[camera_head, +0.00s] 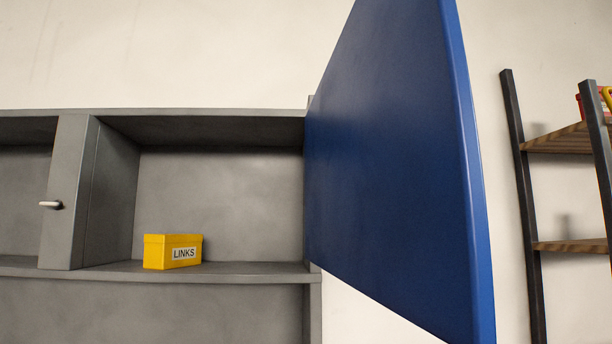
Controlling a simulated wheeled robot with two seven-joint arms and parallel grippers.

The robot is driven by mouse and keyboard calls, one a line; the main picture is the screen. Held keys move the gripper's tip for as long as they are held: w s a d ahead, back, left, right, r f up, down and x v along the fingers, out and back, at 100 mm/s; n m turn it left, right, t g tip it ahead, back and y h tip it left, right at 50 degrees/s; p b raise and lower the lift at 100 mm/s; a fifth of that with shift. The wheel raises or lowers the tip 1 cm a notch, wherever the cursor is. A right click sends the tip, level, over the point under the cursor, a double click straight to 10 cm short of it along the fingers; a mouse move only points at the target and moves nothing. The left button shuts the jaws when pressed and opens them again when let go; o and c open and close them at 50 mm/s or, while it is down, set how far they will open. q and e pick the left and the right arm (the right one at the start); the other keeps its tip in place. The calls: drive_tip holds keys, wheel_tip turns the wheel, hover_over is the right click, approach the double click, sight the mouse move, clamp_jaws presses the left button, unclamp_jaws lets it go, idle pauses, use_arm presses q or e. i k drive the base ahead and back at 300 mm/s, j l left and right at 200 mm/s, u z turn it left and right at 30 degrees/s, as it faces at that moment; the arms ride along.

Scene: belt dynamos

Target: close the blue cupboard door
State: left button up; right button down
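The blue cupboard door (390,170) stands wide open in the head view. It is hinged at the right side of the grey cupboard (215,273) and swings out toward me, with its free edge at the right. The compartment beside it is open to view. A yellow box (172,252) labelled LINKS sits on the compartment's shelf. Neither of my grippers shows in this view. The door's other face is hidden from me.
A grey upright panel (65,195) with a small white knob (51,205) is left of the open compartment. A rack with dark posts (524,200) and wooden shelves (570,246) stands at the right, behind the door's free edge. A red and yellow item (606,98) is on its upper shelf.

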sight(396, 205)
drive_tip(key=i+l+u, duration=0.25)
drive_tip(key=l+u, duration=0.25)
drive_tip(key=l, duration=0.15)
drive_tip(key=l+u, duration=0.25)
drive_tip(key=i+l, duration=0.05)
drive_tip(key=l, duration=0.05)
